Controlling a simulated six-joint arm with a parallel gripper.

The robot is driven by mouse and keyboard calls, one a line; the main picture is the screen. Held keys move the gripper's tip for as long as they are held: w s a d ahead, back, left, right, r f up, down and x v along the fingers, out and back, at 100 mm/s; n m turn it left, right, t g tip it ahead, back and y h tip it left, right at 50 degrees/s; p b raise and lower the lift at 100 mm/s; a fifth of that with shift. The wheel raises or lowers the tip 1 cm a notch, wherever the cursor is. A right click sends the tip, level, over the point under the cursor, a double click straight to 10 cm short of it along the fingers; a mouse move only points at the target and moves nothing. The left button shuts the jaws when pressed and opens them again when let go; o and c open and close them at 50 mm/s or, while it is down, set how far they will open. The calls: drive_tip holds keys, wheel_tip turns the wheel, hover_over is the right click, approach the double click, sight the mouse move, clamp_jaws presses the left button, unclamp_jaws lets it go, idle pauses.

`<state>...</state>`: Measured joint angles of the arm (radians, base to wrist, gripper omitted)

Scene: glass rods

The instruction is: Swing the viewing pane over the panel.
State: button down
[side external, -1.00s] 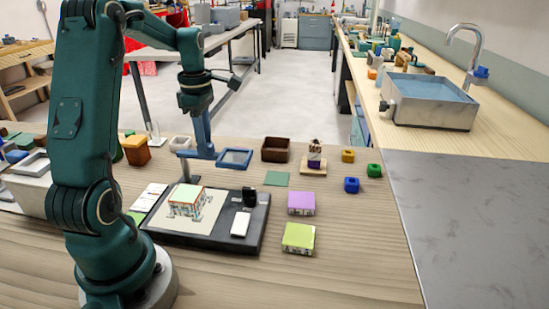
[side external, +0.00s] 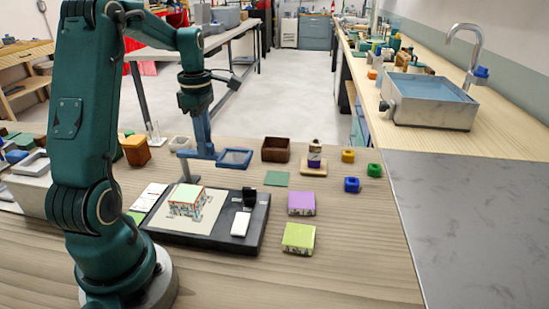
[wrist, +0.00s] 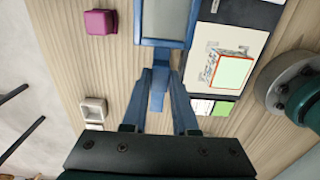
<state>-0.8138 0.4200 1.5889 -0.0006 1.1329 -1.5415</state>
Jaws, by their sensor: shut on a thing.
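The viewing pane (side external: 235,157) is a blue-framed grey rectangle on a blue arm, held up by a post (side external: 185,170). It stands beyond the far edge of the dark board (side external: 215,238), not over it. In the wrist view, the pane (wrist: 166,18) is at the top, left of the board. My gripper (side external: 203,152) is shut on the pane's blue arm (wrist: 157,95), between post and pane. On the board lies a pale sheet (side external: 206,218) with a small box-like block (side external: 187,201), green-topped and red-edged. I cannot tell exactly which part is the panel.
A black upright piece (side external: 249,197) and a white block (side external: 241,224) sit on the board's right part. Purple (side external: 301,203) and green (side external: 299,238) blocks lie right of it. A brown open box (side external: 275,150) stands right of the pane. The front right table is clear.

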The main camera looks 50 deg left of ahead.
sight(181, 152)
drive_tip(key=shift+s, duration=0.1)
idle(0.7)
drive_tip(key=s+m, duration=0.1)
drive_tip(key=m, duration=0.2)
drive_tip(key=s+d+m, duration=0.1)
drive_tip(key=m, duration=0.2)
drive_tip(key=s+m, duration=0.2)
drive_tip(key=shift+s+d+m, duration=0.1)
drive_tip(key=shift+d+m, duration=0.25)
drive_tip(key=shift+m, duration=0.05)
drive_tip(key=shift+s+a+m, duration=0.1)
drive_tip(key=shift+s+m, duration=0.3)
drive_tip(key=shift+m, duration=0.4)
drive_tip(key=shift+s+m, duration=0.4)
drive_tip(key=shift+m, duration=0.4)
drive_tip(key=c, duration=0.7)
unclamp_jaws()
